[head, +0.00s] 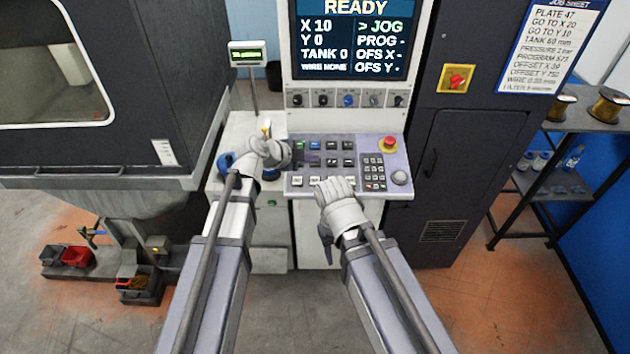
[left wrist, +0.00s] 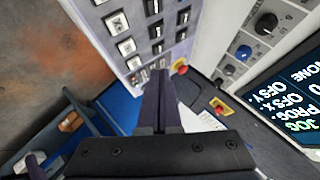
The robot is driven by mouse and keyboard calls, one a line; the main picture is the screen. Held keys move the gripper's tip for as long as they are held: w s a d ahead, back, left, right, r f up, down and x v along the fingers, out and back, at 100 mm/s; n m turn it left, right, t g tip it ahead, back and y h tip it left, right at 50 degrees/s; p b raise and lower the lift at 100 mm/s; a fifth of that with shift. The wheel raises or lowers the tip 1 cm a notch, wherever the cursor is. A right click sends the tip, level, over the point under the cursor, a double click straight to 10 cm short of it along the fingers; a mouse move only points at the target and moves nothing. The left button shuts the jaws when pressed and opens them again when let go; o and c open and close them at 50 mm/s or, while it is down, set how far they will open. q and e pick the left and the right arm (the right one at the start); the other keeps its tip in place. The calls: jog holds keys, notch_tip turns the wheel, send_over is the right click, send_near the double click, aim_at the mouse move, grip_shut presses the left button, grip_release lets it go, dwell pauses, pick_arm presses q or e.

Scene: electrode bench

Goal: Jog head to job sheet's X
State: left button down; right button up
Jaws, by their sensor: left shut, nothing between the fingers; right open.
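The screen (head: 352,38) reads READY, X 10, Y 0, TANK 0, WIRE NONE, with the marker at JOG. The job sheet (head: 552,45) on the dark cabinet reads PLATE 47, GO TO X 20, GO TO Y 10, TANK 60 mm. The key panel (head: 345,163) below the screen carries several buttons and a keypad (head: 373,172). My left gripper (head: 266,140) is over the panel's left end, and its shut, empty fingers show in the left wrist view (left wrist: 160,85). My right gripper (head: 335,190) is open at the panel's front edge. My grippers hide some keys.
A row of knobs (head: 348,101) sits under the screen. A red stop button (head: 388,143) is at the panel's upper right, and a red-and-yellow switch (head: 456,78) is on the cabinet. A small green display (head: 247,54) stands left of the screen. A shelf with spools (head: 608,104) is at right.

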aim_at(311, 184)
pick_arm(q)
jog(key=shift+w+f+b, duration=0.3)
jog(key=shift+f+b, duration=1.1)
jog(key=shift+w+f+b, duration=0.35)
jog(key=shift+f+b, duration=1)
jog(key=shift+f, duration=0.1)
jog(key=shift+w+f+b, duration=0.3)
jog(key=shift+f+b, duration=1.1)
jog(key=shift+f+b, duration=0.4)
jog(key=shift+w+f+b, duration=0.15)
jog(key=shift+f+b, duration=0.25)
jog(key=shift+r, duration=0.1)
jog(key=shift+s+r+p, duration=0.2)
jog(key=shift+r+p, duration=0.55)
jog(key=shift+p, duration=0.05)
jog(key=r+p, duration=0.2)
jog(key=s+r+p, duration=0.1)
jog(key=r+p, duration=0.1)
jog(key=p, duration=0.1)
jog(key=shift+r, duration=0.4)
